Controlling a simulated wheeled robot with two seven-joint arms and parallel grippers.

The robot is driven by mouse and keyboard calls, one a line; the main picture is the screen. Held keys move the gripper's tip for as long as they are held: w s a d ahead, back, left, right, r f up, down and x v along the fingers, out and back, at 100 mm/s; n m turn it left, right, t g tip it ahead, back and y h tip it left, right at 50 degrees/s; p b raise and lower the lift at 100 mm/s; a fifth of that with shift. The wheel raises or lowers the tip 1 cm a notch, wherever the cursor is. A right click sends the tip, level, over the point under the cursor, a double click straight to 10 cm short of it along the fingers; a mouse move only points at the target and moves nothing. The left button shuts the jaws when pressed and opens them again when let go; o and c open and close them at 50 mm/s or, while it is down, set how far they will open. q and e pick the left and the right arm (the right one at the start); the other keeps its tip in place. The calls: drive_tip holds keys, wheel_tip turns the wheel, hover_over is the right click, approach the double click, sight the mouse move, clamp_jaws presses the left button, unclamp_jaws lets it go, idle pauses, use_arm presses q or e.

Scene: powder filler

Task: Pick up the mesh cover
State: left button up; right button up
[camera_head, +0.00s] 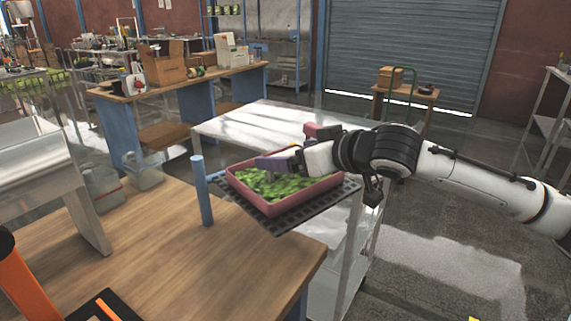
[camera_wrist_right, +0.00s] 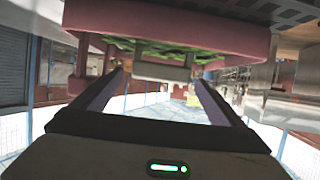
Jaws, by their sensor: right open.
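A dark mesh cover (camera_head: 310,206) shows as a black grid beneath a pink tray (camera_head: 265,206) at the corner of the wooden table. The tray holds green leafy material (camera_head: 262,183), and it hides most of the mesh. In the right wrist view, the pink tray (camera_wrist_right: 150,52) spans the top, and part of a dark grid (camera_wrist_right: 190,8) shows above it. My right gripper (camera_head: 283,148) is open at the tray's back-right side. Its two fingers also show apart in the wrist view (camera_wrist_right: 155,88), with nothing clearly held. I cannot see my left gripper.
A blue post (camera_head: 202,190) stands left of the tray on the wooden table (camera_head: 170,250). A pale metal table (camera_head: 235,128) lies behind the tray. A metal hopper (camera_head: 40,160) stands at the left, and an orange object (camera_head: 25,285) is at the lower left.

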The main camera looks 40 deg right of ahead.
drive_tip(key=shift+w, duration=0.1)
drive_tip(key=c, duration=1.4)
drive_tip(key=shift+c, duration=0.2)
